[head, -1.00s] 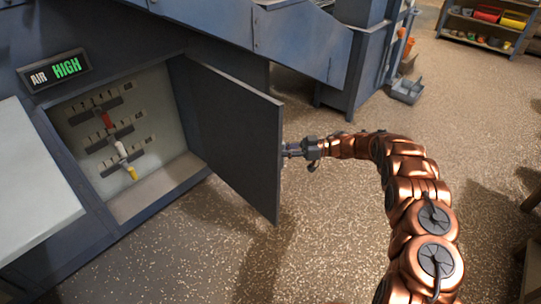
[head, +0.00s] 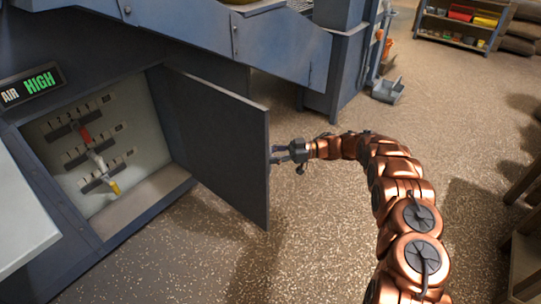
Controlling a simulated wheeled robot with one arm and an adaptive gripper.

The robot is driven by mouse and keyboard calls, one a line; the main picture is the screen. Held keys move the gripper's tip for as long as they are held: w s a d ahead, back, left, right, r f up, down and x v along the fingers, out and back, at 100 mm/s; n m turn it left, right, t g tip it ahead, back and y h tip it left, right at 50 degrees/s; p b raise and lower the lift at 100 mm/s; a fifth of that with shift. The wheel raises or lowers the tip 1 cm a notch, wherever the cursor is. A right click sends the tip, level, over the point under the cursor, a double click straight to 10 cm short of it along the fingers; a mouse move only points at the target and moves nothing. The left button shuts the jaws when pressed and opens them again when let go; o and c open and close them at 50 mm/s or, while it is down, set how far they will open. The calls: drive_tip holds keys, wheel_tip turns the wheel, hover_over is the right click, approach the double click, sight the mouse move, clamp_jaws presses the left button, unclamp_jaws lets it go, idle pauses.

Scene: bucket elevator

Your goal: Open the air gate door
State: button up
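The air gate door (head: 222,150) is a dark grey panel hinged at the right side of a recessed compartment (head: 140,205) in the blue machine. It stands swung well out, with the compartment exposed. Inside are several slotted slides with a red handle (head: 86,134), a white handle (head: 99,160) and a yellow handle (head: 114,187). My gripper (head: 277,154) is at the door's free edge, on its far right side. Its fingertips are partly hidden by the door edge, so I cannot tell whether they grip anything.
A display (head: 30,87) reads "AIR HIGH" above the compartment. A pale panel (head: 22,215) is at the left. A grey bin (head: 388,90) and a shelf (head: 458,28) stand farther back. The speckled floor right of the door is clear apart from my arm.

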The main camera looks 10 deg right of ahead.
drive_tip(key=d, duration=1.2)
drive_tip(key=shift+w, duration=0.4)
idle(0.3)
